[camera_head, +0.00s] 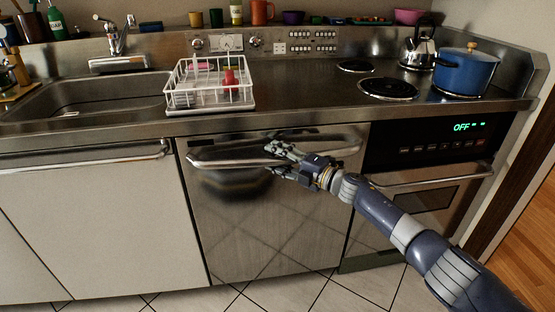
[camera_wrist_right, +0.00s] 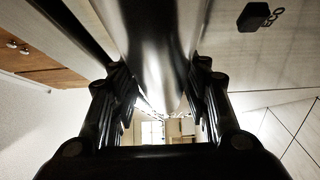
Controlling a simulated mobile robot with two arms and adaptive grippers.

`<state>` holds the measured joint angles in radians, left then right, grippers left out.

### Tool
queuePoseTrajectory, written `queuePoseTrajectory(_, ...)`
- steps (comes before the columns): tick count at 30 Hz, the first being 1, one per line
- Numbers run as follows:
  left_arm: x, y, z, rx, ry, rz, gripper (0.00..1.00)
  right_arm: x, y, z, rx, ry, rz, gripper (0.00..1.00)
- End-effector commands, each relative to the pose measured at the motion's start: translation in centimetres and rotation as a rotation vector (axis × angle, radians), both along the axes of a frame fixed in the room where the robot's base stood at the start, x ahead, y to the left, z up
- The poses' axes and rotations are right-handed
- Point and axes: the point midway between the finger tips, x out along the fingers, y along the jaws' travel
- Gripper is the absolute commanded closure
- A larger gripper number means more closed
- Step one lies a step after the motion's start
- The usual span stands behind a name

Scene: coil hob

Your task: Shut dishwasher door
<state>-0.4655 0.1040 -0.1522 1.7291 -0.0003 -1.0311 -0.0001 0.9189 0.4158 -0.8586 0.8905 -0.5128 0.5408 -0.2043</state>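The dishwasher door (camera_head: 265,225) is a steel panel under the counter in the head view. It stands upright and looks flush, or almost flush, with the cabinet front; a small gap cannot be ruled out. Its bar handle (camera_head: 225,161) runs across the top. My right gripper (camera_head: 274,158) is at the middle of this handle, with its fingers spread. In the right wrist view, a shiny metal surface (camera_wrist_right: 158,50), probably the handle, shows between the parted fingers of my right gripper (camera_wrist_right: 160,105). Contact cannot be told. My left gripper is not in view.
The oven (camera_head: 425,185) is right of the dishwasher, and a white cabinet (camera_head: 95,225) is left of it. Above are a white dish rack (camera_head: 190,98), a sink (camera_head: 85,98), a blue pot (camera_head: 465,75) and a kettle (camera_head: 417,48). The tiled floor in front is clear.

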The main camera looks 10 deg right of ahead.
Motion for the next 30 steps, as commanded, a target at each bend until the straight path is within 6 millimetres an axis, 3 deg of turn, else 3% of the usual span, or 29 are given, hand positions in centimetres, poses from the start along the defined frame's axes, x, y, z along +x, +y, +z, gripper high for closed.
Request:
queuePoseTrajectory(11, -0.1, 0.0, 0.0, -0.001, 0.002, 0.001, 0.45, -0.9, -1.0, -0.5, -0.005, 0.003, 0.002, 0.57)
queuePoseTrajectory(24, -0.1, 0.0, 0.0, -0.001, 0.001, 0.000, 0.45, -6.4, -6.8, -0.4, -0.004, 0.003, 0.003, 0.57)
queuePoseTrajectory(30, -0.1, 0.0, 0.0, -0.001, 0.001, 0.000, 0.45, -7.8, -8.4, -0.4, -0.002, 0.002, 0.002, 0.57)
